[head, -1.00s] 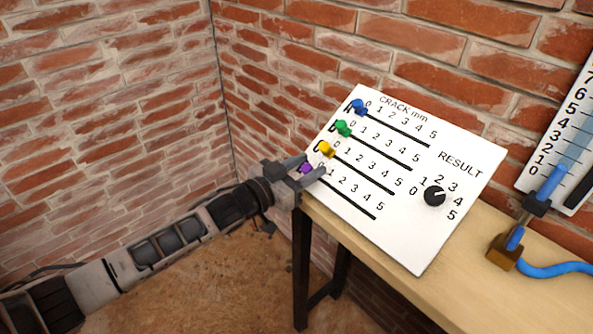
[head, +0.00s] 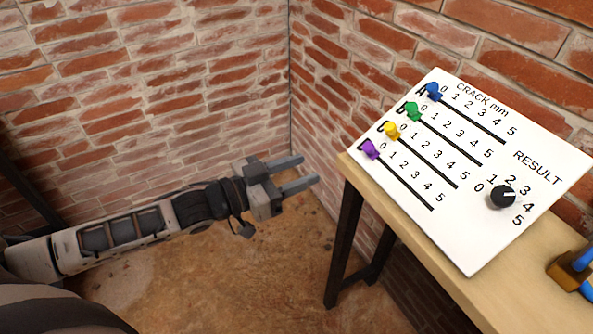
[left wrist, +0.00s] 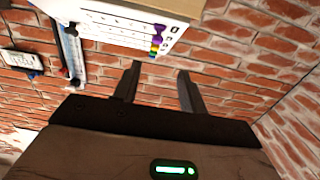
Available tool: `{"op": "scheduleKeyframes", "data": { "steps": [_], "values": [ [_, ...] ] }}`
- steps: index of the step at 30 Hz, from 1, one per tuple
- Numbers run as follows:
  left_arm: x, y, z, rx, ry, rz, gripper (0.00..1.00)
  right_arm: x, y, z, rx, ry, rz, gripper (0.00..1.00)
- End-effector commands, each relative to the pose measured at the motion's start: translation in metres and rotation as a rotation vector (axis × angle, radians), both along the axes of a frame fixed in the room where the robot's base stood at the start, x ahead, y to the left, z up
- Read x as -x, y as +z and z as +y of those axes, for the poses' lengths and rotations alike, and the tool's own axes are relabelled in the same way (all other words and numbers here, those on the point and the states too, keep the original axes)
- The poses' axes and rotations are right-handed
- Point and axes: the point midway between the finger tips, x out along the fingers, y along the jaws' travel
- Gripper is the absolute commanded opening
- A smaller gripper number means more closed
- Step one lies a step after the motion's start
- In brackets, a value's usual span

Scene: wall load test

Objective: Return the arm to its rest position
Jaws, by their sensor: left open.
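My left gripper (head: 300,172) is open and empty in the head view, in free air to the left of the table and apart from the panel. In the left wrist view its two fingers (left wrist: 158,90) stand apart with only brick wall between them. The white panel (head: 470,225) has several slider knobs at its left side: blue (head: 433,92), green (head: 412,111), yellow (head: 391,130) and purple (head: 370,149). Each knob is near the 0 end of its slot. The panel also shows in the left wrist view (left wrist: 120,38). My right gripper is in neither view.
The wooden table (head: 400,225) with dark legs (head: 345,240) stands at the right. A black result dial (head: 502,196) is on the panel. A brown block (head: 568,270) with a blue hose sits at the right edge. Brick walls close the corner behind. The floor left of the table is clear.

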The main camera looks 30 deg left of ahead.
Motion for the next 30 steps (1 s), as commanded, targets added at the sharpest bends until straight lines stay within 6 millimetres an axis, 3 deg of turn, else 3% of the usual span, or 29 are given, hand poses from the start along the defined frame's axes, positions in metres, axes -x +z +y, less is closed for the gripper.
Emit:
{"op": "scheduleKeyframes", "data": {
  "steps": [14, 17, 20, 23, 27, 30],
  "values": [
    [0.001, 0.000, 0.000, 0.001, 0.000, 0.001, 0.42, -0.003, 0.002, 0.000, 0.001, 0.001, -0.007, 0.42],
    [0.005, -0.010, -0.005, 0.003, 0.014, 0.020, 0.42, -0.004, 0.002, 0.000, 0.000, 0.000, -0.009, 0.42],
    [0.020, -0.038, -0.018, -0.009, 0.065, 0.082, 0.42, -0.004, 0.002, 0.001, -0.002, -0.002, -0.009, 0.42],
    [0.047, -0.079, -0.035, -0.043, 0.148, 0.192, 0.42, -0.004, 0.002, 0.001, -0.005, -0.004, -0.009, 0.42],
    [0.092, -0.130, -0.048, -0.122, 0.259, 0.374, 0.42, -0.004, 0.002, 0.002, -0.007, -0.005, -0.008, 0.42],
    [0.122, -0.155, -0.053, -0.175, 0.310, 0.488, 0.42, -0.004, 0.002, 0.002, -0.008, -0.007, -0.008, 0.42]
  ]
}}
